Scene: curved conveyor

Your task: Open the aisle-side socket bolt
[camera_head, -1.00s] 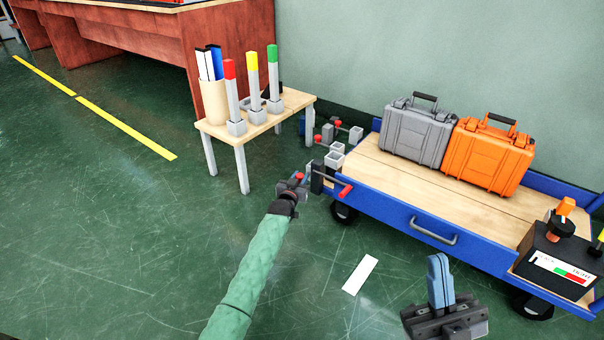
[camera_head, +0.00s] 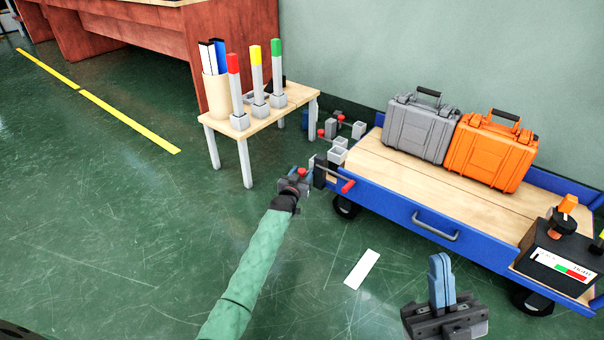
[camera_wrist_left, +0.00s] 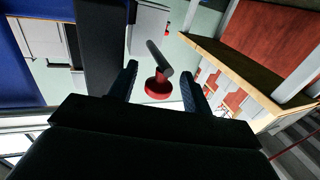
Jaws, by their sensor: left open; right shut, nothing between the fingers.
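A red-knobbed bolt with a grey bar (camera_wrist_left: 158,80) shows between the two fingers of my left gripper (camera_wrist_left: 162,88) in the left wrist view. The fingers stand apart on either side of it; I cannot tell whether they touch it. In the head view the red knob (camera_head: 302,172) sits at my left gripper (camera_head: 303,182), by the near left corner of the blue cart (camera_head: 400,212). The gripper hides most of the bolt's mount. My right gripper (camera_head: 440,282) is shut and empty in front of the cart.
A second red knob (camera_head: 321,133) and grey socket blocks (camera_head: 337,154) are at the cart's left end. A red handle (camera_head: 347,186) juts from its near corner. Grey (camera_head: 420,130) and orange (camera_head: 490,152) cases stand on the cart. A small table (camera_head: 265,121) is behind left. Floor at left is clear.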

